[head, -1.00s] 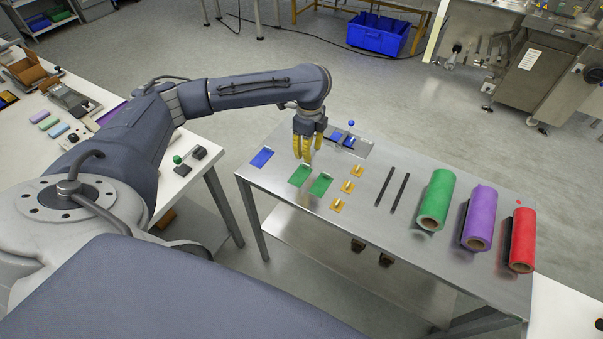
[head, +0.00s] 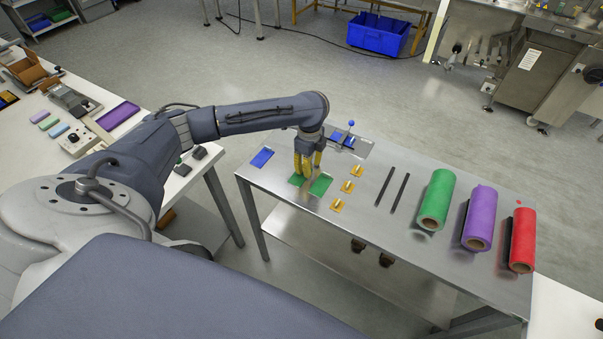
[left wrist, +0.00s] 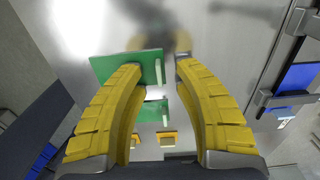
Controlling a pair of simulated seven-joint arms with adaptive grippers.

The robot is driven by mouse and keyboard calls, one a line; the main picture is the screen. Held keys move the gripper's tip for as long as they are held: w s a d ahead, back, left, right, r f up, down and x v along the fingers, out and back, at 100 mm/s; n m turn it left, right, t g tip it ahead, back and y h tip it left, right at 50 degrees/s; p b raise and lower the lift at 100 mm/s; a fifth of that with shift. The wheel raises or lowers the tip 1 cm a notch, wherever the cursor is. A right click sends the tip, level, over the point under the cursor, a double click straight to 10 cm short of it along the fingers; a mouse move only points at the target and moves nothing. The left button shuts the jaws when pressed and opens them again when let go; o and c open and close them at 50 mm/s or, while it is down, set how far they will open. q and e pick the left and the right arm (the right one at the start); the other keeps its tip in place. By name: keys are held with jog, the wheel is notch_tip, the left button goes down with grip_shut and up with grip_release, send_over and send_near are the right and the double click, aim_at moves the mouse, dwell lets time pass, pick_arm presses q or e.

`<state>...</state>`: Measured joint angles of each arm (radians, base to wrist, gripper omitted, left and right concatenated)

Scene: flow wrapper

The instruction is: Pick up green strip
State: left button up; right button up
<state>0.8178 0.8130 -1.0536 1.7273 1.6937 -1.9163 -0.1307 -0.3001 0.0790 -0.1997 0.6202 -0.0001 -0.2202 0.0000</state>
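Two green strips lie side by side on the steel table, the left strip (head: 296,181) and the right strip (head: 321,185). My left gripper (head: 307,178) points down just over them and partly hides them. In the left wrist view, one green strip (left wrist: 110,66) runs behind the left yellow finger, its end between the fingertips (left wrist: 160,65). The other green strip (left wrist: 153,113) shows lower between the fingers. The fingers are apart, with a gap by the right finger. Contact with the strip cannot be told. My right gripper is not in view.
A blue strip (head: 262,158) lies to the left. Several small yellow pieces (head: 351,186), two black bars (head: 392,190) and green (head: 436,200), purple (head: 480,218) and red (head: 521,240) rolls lie to the right. A metal fixture with blue parts (head: 347,141) stands behind the gripper.

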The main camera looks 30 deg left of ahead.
pick_arm(q)
jog(key=shift+c, duration=0.2)
grip_shut()
jog(key=shift+r, duration=0.1)
